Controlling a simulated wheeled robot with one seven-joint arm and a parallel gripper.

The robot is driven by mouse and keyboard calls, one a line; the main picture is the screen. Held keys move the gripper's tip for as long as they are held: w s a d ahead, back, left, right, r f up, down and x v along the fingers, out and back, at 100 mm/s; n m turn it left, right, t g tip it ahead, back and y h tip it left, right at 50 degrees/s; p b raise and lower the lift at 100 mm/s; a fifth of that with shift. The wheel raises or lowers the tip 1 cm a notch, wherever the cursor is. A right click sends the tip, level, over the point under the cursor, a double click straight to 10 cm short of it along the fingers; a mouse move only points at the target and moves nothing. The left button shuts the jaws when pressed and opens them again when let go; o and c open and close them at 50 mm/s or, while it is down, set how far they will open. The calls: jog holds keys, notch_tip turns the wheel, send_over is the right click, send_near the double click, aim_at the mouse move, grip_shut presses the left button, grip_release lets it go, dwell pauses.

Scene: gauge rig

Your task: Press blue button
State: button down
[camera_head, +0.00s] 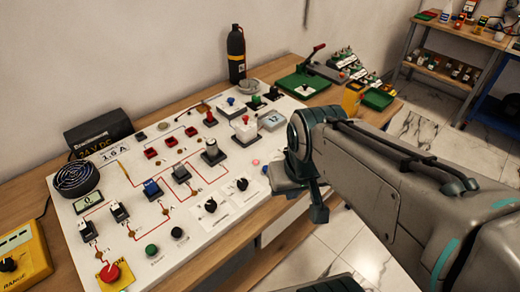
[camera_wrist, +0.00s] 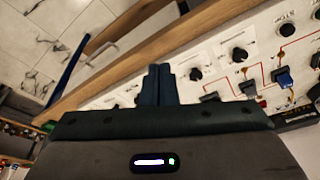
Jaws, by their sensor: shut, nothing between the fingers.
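The white panel (camera_head: 135,178) lies on a wooden bench and carries several buttons, knobs and switches. A small, partly hidden blue round spot (camera_head: 265,170) sits near its right edge, beside a pink button (camera_head: 255,162); it looks like a button, but is too small to be sure. A larger blue switch piece (camera_head: 152,188) is left of the panel's middle, and a blue one shows in the wrist view (camera_wrist: 284,78). My gripper (camera_head: 319,214) points down, to the right of the panel's edge. Its fingers are together and empty in the wrist view (camera_wrist: 158,70).
A red mushroom button (camera_head: 110,273) on a yellow base and a green button (camera_head: 152,250) are at the panel's front. A black bottle (camera_head: 236,55) stands behind it. Green-based devices (camera_head: 303,84) stand at the back right. Open floor (camera_head: 345,240) lies right of the bench.

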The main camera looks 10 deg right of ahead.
dwell(0.3)
jog(key=w+d+n+g+h+p, duration=0.1)
jog(key=w+d+n+h+p, duration=0.4)
jog(key=w+n, duration=0.4)
jog(key=w+a+f+n+t+h+p, duration=0.2)
jog(key=w+a+n, duration=0.4)
jog(key=w, duration=0.5)
jog(key=shift+w+f+n+t+p, duration=0.3)
jog(key=shift+f+n+t+p, duration=0.3)
jog(key=shift+f+t+p, duration=0.15)
jog(key=shift+f, duration=0.1)
jog(key=b, duration=0.6)
send_over(264, 170)
notch_tip(264, 170, down, 8)
jog(key=shift+r, duration=0.2)
jog(key=shift+f+b, duration=0.6)
jog(key=shift+b, duration=0.05)
